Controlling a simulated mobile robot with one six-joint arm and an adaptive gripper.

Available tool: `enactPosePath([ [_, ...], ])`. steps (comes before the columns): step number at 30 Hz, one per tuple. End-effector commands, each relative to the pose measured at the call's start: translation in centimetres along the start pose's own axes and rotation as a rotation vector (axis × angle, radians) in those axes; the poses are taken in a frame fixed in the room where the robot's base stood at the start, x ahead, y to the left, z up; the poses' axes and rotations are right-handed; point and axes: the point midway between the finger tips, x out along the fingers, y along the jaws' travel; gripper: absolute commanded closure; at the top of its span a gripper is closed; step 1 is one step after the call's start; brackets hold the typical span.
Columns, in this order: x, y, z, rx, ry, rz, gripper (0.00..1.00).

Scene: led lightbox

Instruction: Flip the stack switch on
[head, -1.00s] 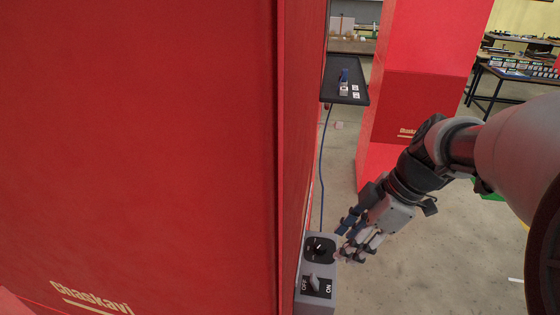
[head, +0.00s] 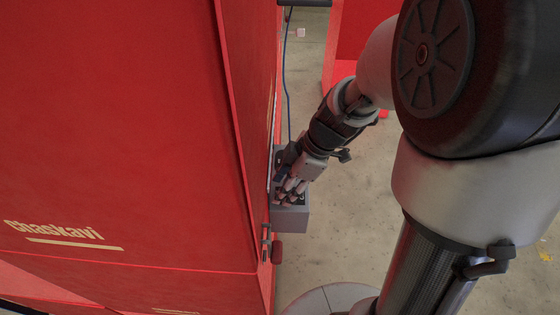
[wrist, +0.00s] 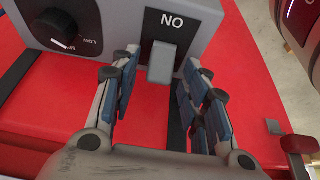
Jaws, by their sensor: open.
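The grey switch box (head: 292,218) sits against the red cabinet's side in the head view, partly hidden by my gripper. In the wrist view, the box (wrist: 206,36) has a black plate (wrist: 184,23) with an ON label that appears upside down. A grey stack switch lever (wrist: 161,62) stands out below that label. No OFF label shows, and I cannot tell the lever's exact tilt. My gripper (wrist: 158,76) is open and empty, its fingers on both sides of the lever with gaps to it. In the head view, my gripper (head: 287,190) is over the box.
A black rotary knob (wrist: 57,25) is on the same box, left of the lever. The red cabinet (head: 120,130) stands directly left of my gripper. A dark red fitting (head: 276,252) sticks out below the box.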

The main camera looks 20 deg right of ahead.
Motion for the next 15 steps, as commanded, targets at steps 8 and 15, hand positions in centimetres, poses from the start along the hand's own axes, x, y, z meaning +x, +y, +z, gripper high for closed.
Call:
enactPosePath([
  [8,0.10,0.00,0.01,0.000,0.000,0.000,0.60],
  [15,0.09,0.01,0.01,0.000,0.000,0.000,0.76],
])
